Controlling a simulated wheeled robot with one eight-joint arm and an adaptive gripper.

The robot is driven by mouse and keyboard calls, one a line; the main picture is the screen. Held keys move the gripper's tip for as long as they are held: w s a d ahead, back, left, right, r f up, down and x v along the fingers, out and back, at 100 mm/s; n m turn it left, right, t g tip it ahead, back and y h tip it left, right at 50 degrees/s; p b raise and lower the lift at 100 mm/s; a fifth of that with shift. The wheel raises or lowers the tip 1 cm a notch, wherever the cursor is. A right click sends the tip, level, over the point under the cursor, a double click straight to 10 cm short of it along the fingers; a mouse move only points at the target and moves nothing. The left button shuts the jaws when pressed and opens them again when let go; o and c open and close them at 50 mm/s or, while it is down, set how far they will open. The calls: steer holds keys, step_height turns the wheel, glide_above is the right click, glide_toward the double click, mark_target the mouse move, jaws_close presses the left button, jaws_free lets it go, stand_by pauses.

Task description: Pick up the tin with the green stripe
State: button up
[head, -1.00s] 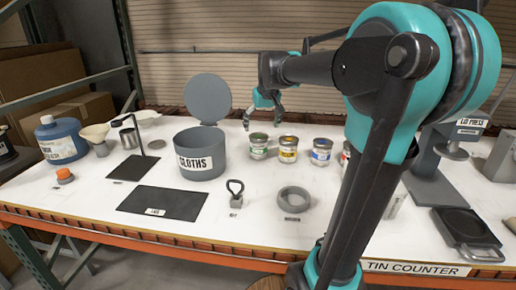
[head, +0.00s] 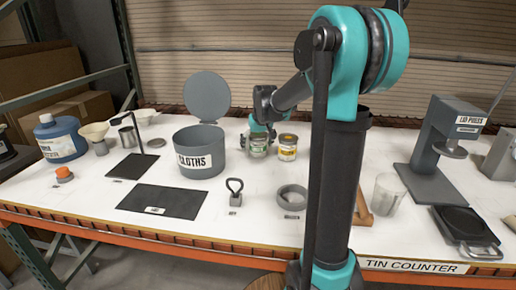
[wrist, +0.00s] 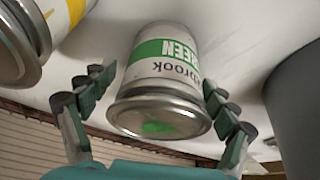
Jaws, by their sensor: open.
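The tin with the green stripe (wrist: 165,62) stands on the counter, and its label reads "GREEN" in the wrist view, where it appears upside down. Its metal lid has a green smear. In the head view the tin (head: 258,147) is partly covered by my gripper (head: 260,138). In the wrist view my gripper (wrist: 155,112) is open, with one finger on each side of the tin. Gaps show between the fingers and the tin near the lid; contact lower down cannot be told.
A yellow-striped tin (head: 288,148) stands close to the right of the green one in the head view. A grey cloths bin (head: 202,171) stands close on the left.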

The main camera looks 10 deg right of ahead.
steer(key=shift+w+f, duration=0.15)
steer(key=shift+f, duration=0.2)
steer(key=shift+c, duration=0.2)
steer(key=c, duration=1.4)
steer(key=shift+c, duration=0.2)
steer(key=shift+r, duration=0.2)
